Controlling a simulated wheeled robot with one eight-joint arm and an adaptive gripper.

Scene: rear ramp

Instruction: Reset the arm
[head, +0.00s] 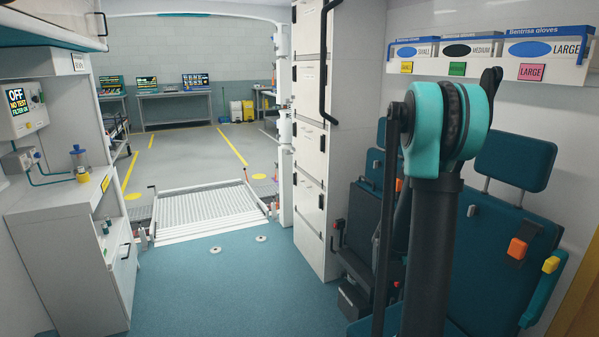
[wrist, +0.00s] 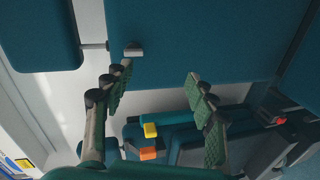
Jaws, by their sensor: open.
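My gripper (wrist: 162,105) shows in the wrist view with its two green-padded fingers wide apart. It is open, and nothing is between the fingers. Behind it are teal seat cushions (wrist: 200,40) and a white wall. In the head view my arm stands folded upright at the right, in front of the teal seats (head: 505,225). My gripper cannot be made out in the head view.
A tall white cabinet (head: 312,150) stands left of my arm. Glove boxes (head: 470,48) sit on the wall shelf at the right. A counter (head: 60,200) is at the left. Blue floor (head: 225,285) and a ramp (head: 207,207) lie clear ahead.

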